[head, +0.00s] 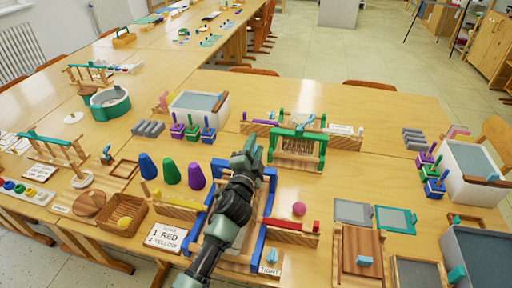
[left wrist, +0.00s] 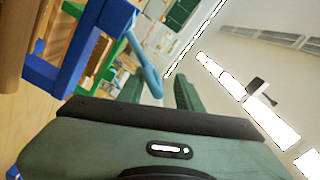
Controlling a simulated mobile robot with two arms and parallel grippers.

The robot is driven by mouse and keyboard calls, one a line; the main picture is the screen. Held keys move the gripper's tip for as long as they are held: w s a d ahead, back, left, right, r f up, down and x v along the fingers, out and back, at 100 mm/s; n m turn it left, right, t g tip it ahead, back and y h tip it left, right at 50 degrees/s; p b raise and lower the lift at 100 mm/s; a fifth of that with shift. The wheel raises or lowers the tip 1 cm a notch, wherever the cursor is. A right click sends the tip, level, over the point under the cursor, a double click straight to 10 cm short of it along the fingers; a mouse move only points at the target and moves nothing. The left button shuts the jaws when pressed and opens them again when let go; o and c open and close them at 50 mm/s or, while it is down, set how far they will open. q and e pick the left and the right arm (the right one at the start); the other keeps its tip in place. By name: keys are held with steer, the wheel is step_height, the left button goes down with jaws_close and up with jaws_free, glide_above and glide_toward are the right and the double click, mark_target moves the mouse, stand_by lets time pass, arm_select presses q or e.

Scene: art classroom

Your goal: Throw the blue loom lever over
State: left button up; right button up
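The blue loom (head: 268,200) stands on the near table, a blue frame with wooden parts. My left arm crosses over it in the head view and hides part of it. My left gripper (head: 252,148) is above the loom's far side. In the left wrist view, a corner of the blue frame (left wrist: 105,20) is at the upper left. A light blue lever (left wrist: 145,62) slants down from near that corner. Its lower end shows between my two dark green fingers, which look apart; I cannot see contact. My right gripper is not in view.
A green loom (head: 297,148) stands just beyond the blue one. Blue, green and purple cones (head: 172,172) stand to the left. A pink ball (head: 299,209) and a red bar (head: 290,226) lie to the right. Cards, baskets and trays crowd the table.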

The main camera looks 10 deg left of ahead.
arm_select(q)
steer(key=shift+s+f, duration=0.1)
steer(key=shift+s, duration=0.2)
steer(key=s, duration=0.7)
steer(key=shift+s+a+b, duration=0.15)
steer(key=shift+b, duration=0.2)
